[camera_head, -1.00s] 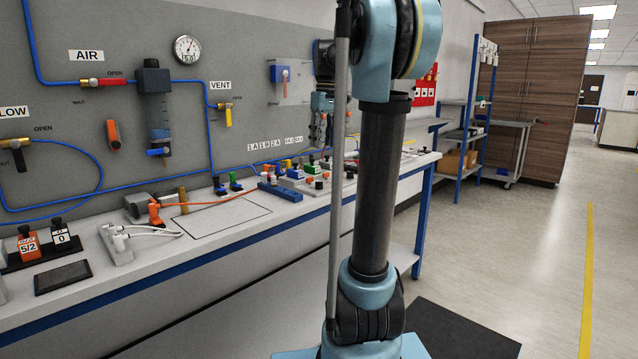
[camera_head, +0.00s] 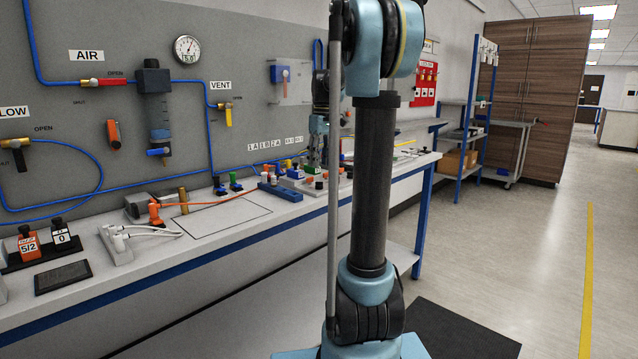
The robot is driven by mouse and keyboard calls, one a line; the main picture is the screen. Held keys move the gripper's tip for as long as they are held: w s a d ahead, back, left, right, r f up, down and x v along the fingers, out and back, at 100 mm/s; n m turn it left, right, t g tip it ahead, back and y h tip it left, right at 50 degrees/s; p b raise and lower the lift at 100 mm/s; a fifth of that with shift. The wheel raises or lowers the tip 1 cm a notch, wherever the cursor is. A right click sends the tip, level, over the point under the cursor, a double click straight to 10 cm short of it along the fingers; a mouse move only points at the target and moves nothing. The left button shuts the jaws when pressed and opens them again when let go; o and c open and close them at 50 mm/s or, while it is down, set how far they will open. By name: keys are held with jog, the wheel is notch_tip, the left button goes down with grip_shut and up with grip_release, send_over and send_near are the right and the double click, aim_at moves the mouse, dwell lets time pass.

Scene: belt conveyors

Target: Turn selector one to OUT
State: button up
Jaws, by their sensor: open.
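My gripper (camera_head: 315,158) hangs low over the far part of the bench, pointing down, just left of my upright arm column. It is small and partly dark in this view; its jaws are open, and I see nothing held. Below and beside it is a cluster of small devices with coloured knobs (camera_head: 295,173), in green, white, red and black. I cannot tell which of them is selector one, nor read an OUT mark. Whether the fingers touch a knob is unclear. My column hides part of the bench to the right of the gripper.
The grey panel (camera_head: 100,190) behind the bench carries blue hoses, valves and a gauge (camera_head: 187,49). A blue block (camera_head: 281,191) and an orange cable (camera_head: 205,201) lie left of the cluster.

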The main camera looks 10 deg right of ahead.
aim_at(319, 185)
jog(key=f, duration=0.7)
jog(key=shift+s+a+f, duration=0.1)
jog(key=shift+a+f, duration=0.1)
jog(key=shift+f, duration=0.2)
grip_shut()
